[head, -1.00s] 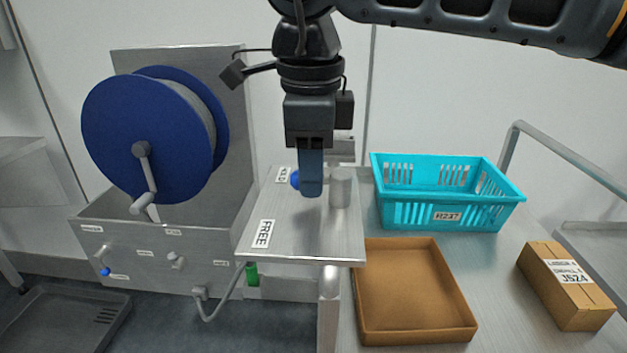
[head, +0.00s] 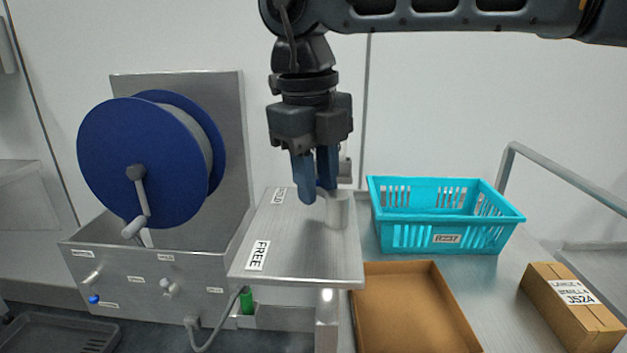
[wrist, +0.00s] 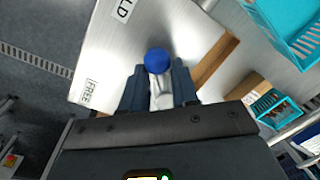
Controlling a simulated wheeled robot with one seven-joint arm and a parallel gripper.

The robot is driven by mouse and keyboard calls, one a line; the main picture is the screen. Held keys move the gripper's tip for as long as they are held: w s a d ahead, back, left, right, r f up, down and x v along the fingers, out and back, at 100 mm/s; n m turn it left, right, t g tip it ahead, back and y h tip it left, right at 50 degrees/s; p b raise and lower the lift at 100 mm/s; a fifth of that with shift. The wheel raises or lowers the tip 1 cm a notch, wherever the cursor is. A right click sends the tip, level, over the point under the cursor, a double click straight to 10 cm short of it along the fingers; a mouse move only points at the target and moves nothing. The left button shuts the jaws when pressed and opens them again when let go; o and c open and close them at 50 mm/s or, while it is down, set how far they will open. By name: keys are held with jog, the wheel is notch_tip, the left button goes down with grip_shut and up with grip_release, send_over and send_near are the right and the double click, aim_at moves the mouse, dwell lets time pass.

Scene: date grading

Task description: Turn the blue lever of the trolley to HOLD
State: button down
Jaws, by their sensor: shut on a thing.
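The trolley's steel plate (head: 300,258) carries a FREE label (head: 258,255) at its front left and a HOLD label (head: 278,196) at its back left. A round metal post (head: 338,210) stands near its right edge. My gripper (head: 316,190) is just above and behind this post, shut on the blue lever. The fingers hide most of the lever in the head view. In the wrist view its blue knob (wrist: 157,60) shows between the fingertips (wrist: 158,85). The knob is nearer the plate's back than FREE; whether it lines up with HOLD I cannot tell.
A blue reel (head: 140,160) with a crank stands left on a steel housing. Right of the plate are a turquoise basket (head: 440,226), an open brown tray (head: 405,310) and a labelled carton (head: 572,305). A rail (head: 560,175) runs at the far right.

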jog(key=shift+w+d+m, duration=0.1)
jog(key=shift+w+m, duration=0.05)
jog(key=shift+m, duration=0.35)
jog(key=c, duration=0.9)
grip_release()
jog(key=shift+o, duration=0.2)
notch_tip(320, 180, up, 8)
jog(key=shift+s+a, duration=0.3)
jog(key=shift+a, duration=0.05)
jog(key=shift+f, duration=0.1)
